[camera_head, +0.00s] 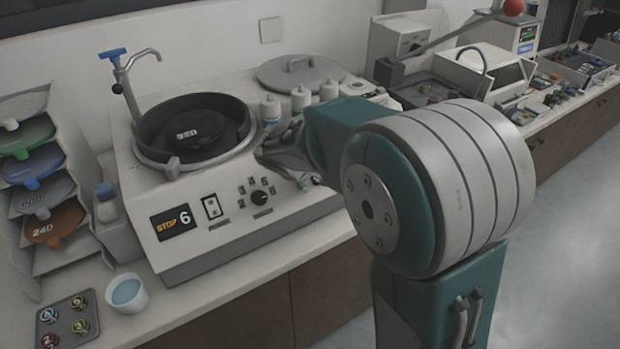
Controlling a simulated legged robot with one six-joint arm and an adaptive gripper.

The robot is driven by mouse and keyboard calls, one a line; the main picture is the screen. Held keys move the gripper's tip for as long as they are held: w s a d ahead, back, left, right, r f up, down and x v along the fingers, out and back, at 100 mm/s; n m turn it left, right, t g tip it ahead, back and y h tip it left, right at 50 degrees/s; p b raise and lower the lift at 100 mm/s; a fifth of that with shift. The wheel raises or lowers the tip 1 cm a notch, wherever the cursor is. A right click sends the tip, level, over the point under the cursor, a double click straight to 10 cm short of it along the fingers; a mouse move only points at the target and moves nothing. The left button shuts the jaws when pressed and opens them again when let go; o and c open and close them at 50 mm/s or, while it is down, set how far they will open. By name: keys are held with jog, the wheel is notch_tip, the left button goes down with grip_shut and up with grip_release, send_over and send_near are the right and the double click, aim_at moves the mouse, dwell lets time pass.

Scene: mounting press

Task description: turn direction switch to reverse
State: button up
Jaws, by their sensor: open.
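The polishing machine (180,245) stands on the counter with a sloped white control panel. A small white switch in a dark frame (212,206) sits right of the display (173,222), which reads "STOP 6". A round black knob (260,197) with several small marked squares around it is further right. The labels are too small to read, so I cannot tell which control is the direction switch or how it is set. My gripper (282,166) is open, above and slightly right of the knob, apart from it. My arm hides part of the machine's right side.
A round black bowl with a disc marked 320 (190,130) and a blue-handled tap (113,53) are behind the panel. White bottles (301,98) stand close behind my gripper. A disc rack (45,190) and a cup (127,293) are at left.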

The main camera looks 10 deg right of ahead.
jog(key=shift+w+d+f, duration=0.1)
jog(key=shift+w+f, duration=0.05)
jog(key=shift+f, duration=0.2)
jog(key=shift+d+f, duration=0.1)
jog(key=shift+d, duration=0.75)
jog(key=c, duration=0.7)
jog(key=shift+a, duration=0.35)
